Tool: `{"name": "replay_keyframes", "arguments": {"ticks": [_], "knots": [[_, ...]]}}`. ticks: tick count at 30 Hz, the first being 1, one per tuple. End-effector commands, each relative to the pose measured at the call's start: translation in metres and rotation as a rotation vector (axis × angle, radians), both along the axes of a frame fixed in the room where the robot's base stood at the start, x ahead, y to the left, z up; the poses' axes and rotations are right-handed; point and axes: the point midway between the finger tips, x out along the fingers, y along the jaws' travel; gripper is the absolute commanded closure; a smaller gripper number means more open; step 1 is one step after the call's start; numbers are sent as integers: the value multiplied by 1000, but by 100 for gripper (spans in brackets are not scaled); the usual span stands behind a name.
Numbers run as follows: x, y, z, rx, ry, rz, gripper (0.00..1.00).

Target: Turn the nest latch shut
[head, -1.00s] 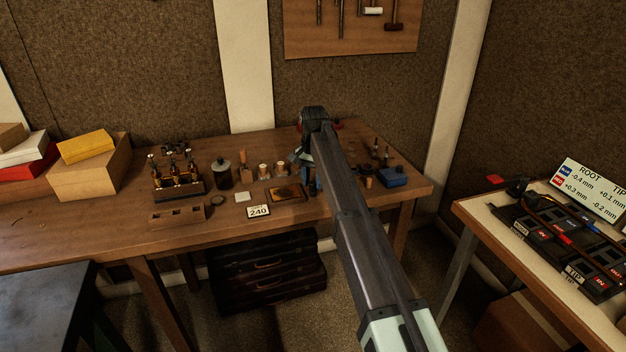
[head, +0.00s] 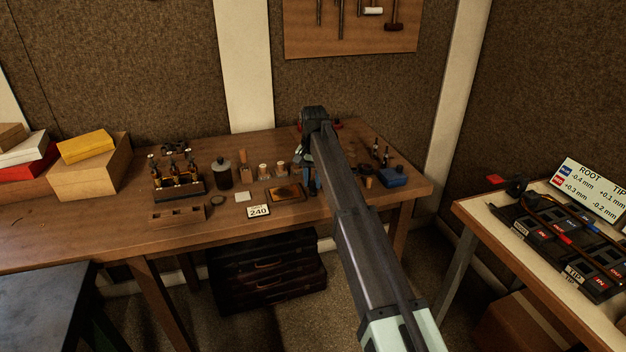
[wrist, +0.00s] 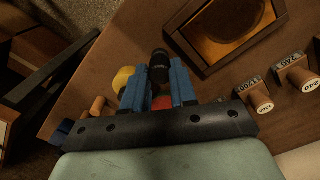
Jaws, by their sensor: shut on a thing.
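My gripper (wrist: 159,88) has its two blue fingers around a black round-ended knob (wrist: 159,66) in the wrist view. The knob stands up between the fingertips. I take it for the latch's handle, but the nest under it is mostly hidden by the gripper and I cannot tell the latch's angle. A red-orange part (wrist: 162,103) shows between the fingers, below the knob. In the head view my gripper (head: 309,176) is low over the bench, right of the dark-framed wooden tray, and my arm hides most of what it holds.
The framed tray (head: 285,192) with an amber inside lies close to the fingers. A yellow round thing (wrist: 123,78) is just left of the fingers. A blue box (head: 393,177) sits near the bench's right end. The bench's front left is fairly clear.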

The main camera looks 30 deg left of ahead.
Motion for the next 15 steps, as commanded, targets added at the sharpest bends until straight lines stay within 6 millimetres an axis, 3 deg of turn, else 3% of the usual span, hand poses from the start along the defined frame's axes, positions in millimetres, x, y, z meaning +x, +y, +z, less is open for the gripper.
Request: {"name": "replay_keyframes", "arguments": {"ticks": [15], "knots": [[0,0,0,0,0,483,100]]}}
